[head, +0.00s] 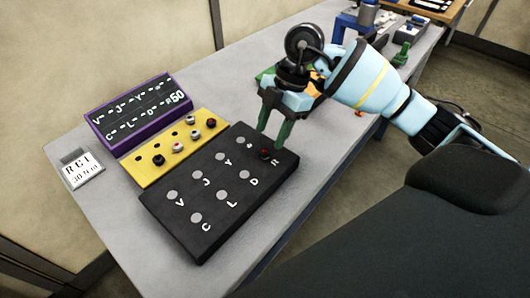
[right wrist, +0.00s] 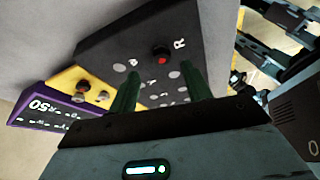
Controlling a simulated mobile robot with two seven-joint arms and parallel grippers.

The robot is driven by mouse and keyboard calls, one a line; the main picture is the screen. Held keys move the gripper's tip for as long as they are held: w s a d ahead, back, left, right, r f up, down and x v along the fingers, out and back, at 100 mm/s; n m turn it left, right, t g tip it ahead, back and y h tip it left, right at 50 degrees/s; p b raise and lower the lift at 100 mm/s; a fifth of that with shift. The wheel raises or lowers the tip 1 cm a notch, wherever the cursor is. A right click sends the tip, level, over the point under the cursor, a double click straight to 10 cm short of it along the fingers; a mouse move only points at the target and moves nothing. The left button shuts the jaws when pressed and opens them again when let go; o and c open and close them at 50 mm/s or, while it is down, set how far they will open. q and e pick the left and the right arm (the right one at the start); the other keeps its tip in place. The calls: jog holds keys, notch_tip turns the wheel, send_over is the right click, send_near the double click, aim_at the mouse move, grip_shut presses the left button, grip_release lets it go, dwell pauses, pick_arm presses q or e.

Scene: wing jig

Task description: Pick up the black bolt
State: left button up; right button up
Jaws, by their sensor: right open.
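A black bolt (head: 158,159) stands at the near-left end of the yellow block (head: 139,171). Another dark bolt with a red top (head: 265,153) stands at the R end of the black lettered block (head: 176,226); it also shows in the right wrist view (right wrist: 161,55). My right gripper (head: 273,136) is open, its green fingers pointing down over that end of the black block, close to the red-topped bolt. In the right wrist view the fingers (right wrist: 158,88) are apart with nothing held between them. My left gripper is not in view.
A purple panel (head: 133,112) and a small white sign (head: 78,169) stand to the left. Blue and green fixtures (head: 403,54) stand at the far end. The grey table's near-left area is clear.

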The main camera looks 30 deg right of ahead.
aim_at(264, 151)
jog(key=x, duration=0.4)
jog(key=shift+s+a+f, duration=0.15)
jog(key=shift+a+f, duration=0.05)
jog(key=shift+c, duration=0.4)
jog(key=c, duration=1)
